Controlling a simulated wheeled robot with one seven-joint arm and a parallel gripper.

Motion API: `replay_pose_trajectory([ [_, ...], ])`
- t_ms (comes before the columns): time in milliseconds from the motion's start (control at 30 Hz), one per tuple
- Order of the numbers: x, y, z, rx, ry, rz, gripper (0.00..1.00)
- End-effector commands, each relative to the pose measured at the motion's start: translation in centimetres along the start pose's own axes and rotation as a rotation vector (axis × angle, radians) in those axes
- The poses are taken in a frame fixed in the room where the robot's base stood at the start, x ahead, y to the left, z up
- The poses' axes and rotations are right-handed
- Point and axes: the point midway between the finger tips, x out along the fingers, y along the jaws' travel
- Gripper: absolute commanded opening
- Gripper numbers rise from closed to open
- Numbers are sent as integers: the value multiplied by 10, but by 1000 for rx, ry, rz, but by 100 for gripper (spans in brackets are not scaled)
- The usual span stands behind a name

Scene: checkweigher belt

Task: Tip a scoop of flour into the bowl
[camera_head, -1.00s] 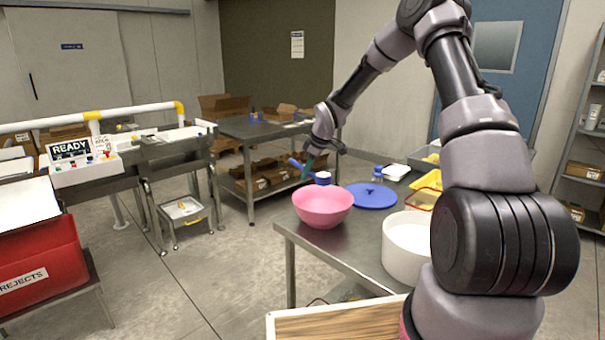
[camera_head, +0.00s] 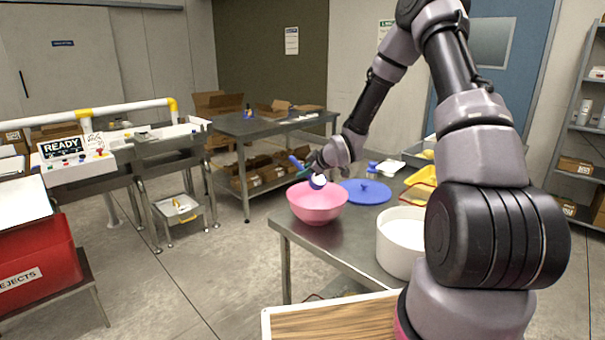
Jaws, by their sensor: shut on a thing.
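A pink bowl (camera_head: 317,207) stands on the steel table near its left corner. My gripper (camera_head: 308,164) is above the bowl's back rim, shut on a blue scoop (camera_head: 317,182). The scoop's handle points up to the left and its cup hangs over the bowl, tilted, with white showing at its mouth. Whether flour is leaving the scoop is too small to tell. The inside of the bowl is mostly hidden. A large white round tub (camera_head: 398,243) stands on the table to the right, partly behind my arm.
A blue round lid (camera_head: 366,192) lies behind the bowl. A small blue-capped container (camera_head: 372,168), a yellow tray (camera_head: 420,178) and a grey bin are farther back. A wooden board (camera_head: 335,322) is in front. The steel table (camera_head: 345,245) is bare between bowl and tub.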

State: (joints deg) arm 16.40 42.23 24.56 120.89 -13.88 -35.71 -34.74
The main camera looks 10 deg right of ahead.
Motion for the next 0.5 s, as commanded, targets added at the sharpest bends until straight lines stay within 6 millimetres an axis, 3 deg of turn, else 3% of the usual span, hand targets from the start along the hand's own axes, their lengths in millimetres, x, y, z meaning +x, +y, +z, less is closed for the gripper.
replay_pose_trajectory([
  [500,-16,-6,5,-42,309,254,0],
])
